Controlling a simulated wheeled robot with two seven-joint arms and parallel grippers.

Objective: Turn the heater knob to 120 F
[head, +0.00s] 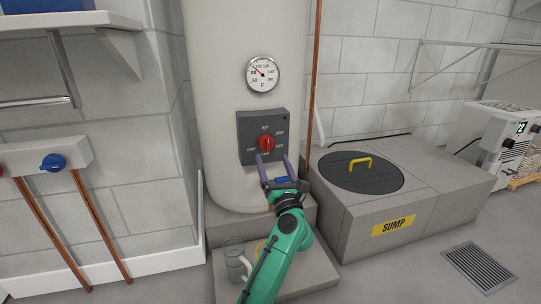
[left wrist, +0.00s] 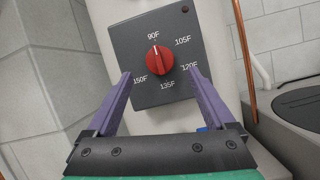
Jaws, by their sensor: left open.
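The red heater knob (head: 266,143) sits on a dark grey control panel (head: 245,130) on the front of the cream water heater tank. It also shows in the left wrist view (left wrist: 159,60), with its ridge close to upright and its top end towards the 90F label. The 120F label (left wrist: 189,67) lies to the lower right of the knob, close to a fingertip. My left gripper (head: 272,158) is open and empty, with its purple fingers pointing up at the panel's lower part. In the left wrist view the fingertips (left wrist: 160,74) lie either side of the knob's lower part, apart from it.
A round dial gauge (head: 263,74) is above the panel. A copper pipe (head: 314,80) runs down right of the tank. The sump box (head: 355,225) with its yellow-handled lid stands at right. A clear jug (head: 236,262) stands low, left of my left arm.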

